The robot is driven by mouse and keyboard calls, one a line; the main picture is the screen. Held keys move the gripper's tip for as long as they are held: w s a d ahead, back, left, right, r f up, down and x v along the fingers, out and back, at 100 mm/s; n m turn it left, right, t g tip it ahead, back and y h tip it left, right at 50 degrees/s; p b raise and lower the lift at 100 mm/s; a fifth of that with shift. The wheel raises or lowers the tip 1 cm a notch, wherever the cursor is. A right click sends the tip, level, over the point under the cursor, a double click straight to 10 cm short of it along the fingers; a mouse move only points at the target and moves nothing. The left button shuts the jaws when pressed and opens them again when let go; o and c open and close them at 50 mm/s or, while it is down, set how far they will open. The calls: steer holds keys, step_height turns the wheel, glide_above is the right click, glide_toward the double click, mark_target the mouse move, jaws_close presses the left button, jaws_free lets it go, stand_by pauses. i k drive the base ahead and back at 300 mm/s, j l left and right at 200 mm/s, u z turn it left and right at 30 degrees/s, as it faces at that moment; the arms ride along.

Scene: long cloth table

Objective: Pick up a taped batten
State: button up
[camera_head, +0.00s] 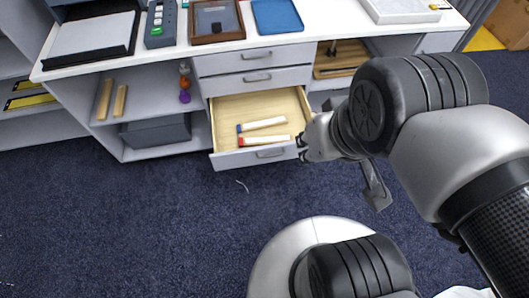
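Two pale battens lie in the open wooden drawer. The upper one (264,124) has blue tape at its left end. The lower one (268,140) has red tape at its left end and lies near the drawer's front. They are close together and slightly angled to each other. My gripper (300,148) is at the drawer's front right corner, just right of the red-taped batten's end. Its two dark fingertips look apart, with nothing visible between them. Whether it touches the drawer is too small to tell.
The open drawer (224,160) sticks out below two shut drawers (257,78). The white countertop (225,60) above bears trays and a blue tablet-like item (277,15). The dark carpet (180,220) in front is mostly clear.

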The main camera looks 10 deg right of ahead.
mark_target(269, 140)
steer(key=i+l+u, duration=0.1)
steer(key=u, duration=0.35)
steer(key=l+u, duration=0.15)
steer(key=u, duration=0.25)
steer(key=i+l+u, duration=0.1)
steer(key=u, duration=0.35)
steer(key=l+u, duration=0.2)
steer(key=u, duration=0.2)
steer(key=l+u, duration=0.1)
steer(key=l, duration=0.35)
steer(key=l+u, duration=0.15)
steer(key=l, duration=0.35)
steer(key=k+l+u, duration=0.1)
steer(key=l, duration=0.35)
steer(key=k+l+u, duration=0.1)
steer(key=l, duration=0.4)
steer(key=l+u, duration=0.15)
steer(key=l, duration=0.3)
steer(key=k+l+u, duration=0.1)
steer(key=l, duration=0.35)
steer(key=k, duration=0.05)
